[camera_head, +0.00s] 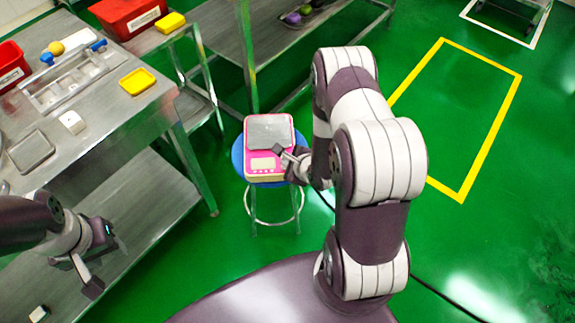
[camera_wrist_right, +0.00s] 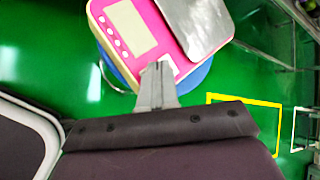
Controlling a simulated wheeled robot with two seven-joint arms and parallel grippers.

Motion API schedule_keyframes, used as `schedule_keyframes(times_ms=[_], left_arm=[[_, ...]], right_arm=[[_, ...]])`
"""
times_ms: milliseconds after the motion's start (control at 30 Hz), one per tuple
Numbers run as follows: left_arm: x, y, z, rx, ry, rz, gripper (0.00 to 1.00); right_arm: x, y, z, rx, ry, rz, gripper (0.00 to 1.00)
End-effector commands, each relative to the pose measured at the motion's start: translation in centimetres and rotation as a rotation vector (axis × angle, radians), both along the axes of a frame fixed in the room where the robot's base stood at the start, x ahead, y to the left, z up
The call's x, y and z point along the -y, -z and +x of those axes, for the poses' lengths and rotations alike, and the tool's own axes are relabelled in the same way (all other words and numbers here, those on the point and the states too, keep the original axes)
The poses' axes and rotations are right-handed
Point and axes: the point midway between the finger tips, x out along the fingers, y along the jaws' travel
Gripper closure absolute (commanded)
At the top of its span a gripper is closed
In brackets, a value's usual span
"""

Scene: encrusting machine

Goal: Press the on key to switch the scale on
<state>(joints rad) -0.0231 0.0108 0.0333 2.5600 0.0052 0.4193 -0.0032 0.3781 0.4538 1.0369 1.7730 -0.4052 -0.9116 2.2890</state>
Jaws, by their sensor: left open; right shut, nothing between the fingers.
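The pink scale (camera_head: 264,168) with its grey weighing plate (camera_head: 269,131) sits on a blue round stool (camera_head: 237,158). Its pale display and a row of small white keys face me. In the right wrist view the scale (camera_wrist_right: 181,63) fills the top, with its keys at the left beside the display. My right gripper (camera_head: 284,155) is shut and empty, its tip at the scale's right front side. In the right wrist view its fingertips (camera_wrist_right: 157,68) overlap the scale's near edge; I cannot tell if they touch. My left gripper (camera_head: 88,272) is open and empty, away at the lower left.
Red bins (camera_head: 128,14) stand at the back left. Open green floor lies right of the stool, with a yellow floor marking (camera_head: 493,114).

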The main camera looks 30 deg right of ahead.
Motion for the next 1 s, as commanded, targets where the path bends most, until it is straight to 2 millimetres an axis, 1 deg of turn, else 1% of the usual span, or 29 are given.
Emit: schedule_keyframes(times_ms=[133,767,867,1000], left_arm=[[0.0,0.3,0.0,0.0,0.0,0.0,0.57],[0.0,0.3,0.0,0.0,0.0,0.0,0.57],[0.0,0.0,0.0,0.0,0.0,0.0,0.57],[0.0,-1.1,0.0,0.0,0.0,0.0,0.57]], right_arm=[[0.0,0.7,0.0,0.0,0.0,0.0,1.0],[0.0,0.9,0.0,0.0,0.0,0.0,1.0],[0.0,0.5,0.0,0.0,0.0,0.0,1.0],[0.0,-0.3,0.0,-0.001,0.0,0.0,1.0]])
